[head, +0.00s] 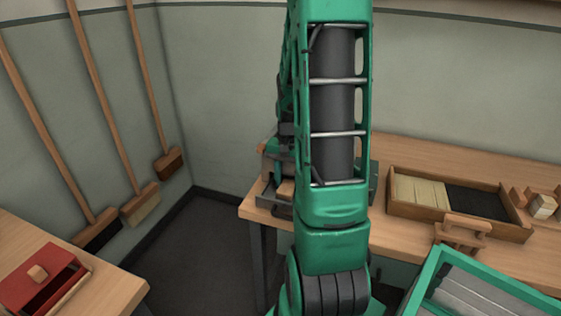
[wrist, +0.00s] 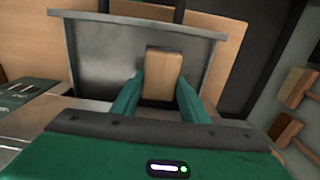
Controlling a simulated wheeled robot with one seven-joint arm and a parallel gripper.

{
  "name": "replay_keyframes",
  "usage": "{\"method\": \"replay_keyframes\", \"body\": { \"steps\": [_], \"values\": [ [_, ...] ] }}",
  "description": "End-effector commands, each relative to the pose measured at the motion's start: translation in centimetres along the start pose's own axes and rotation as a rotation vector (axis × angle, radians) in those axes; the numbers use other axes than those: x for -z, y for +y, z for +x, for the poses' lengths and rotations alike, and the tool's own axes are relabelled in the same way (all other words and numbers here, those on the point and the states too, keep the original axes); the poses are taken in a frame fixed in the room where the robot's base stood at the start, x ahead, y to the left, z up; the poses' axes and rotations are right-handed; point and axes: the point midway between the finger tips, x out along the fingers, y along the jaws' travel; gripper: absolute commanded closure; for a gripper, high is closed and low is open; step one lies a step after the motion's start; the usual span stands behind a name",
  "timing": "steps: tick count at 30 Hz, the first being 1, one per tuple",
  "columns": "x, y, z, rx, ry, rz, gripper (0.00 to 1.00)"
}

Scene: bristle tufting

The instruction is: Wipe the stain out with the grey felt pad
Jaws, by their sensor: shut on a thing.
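In the wrist view, my gripper (wrist: 160,88) has its two green fingers on either side of a light wooden block (wrist: 163,70) and is shut on it. The block stands in front of a grey metal panel (wrist: 100,50) with a raised rim. I cannot tell whether the block is the grip of the felt pad, as no grey felt shows clearly. I see no stain in either view. In the head view, my arm hides the gripper and the middle of the workbench (head: 400,150).
A wooden tray (head: 392,208) with pale and black bristle bundles stands on the bench at right, beside a wooden piece (head: 462,226). A red box (head: 43,280) sits on the left table (head: 110,285). Long-handled brooms (head: 140,203) lean on the left wall.

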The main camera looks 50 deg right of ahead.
Motion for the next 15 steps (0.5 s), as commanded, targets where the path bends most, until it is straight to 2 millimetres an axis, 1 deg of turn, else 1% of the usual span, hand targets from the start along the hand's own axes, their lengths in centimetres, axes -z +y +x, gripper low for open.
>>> {"method": "replay_keyframes", "body": {
  "steps": [3,5,15],
  "values": [
    [0.0,-0.2,-2.7,0.004,0.009,-0.003,0.88],
    [-0.2,-0.3,-2.9,0.002,0.004,-0.006,0.88],
    [-0.5,-0.6,-6.0,0.002,0.004,-0.012,0.88]
  ]
}}
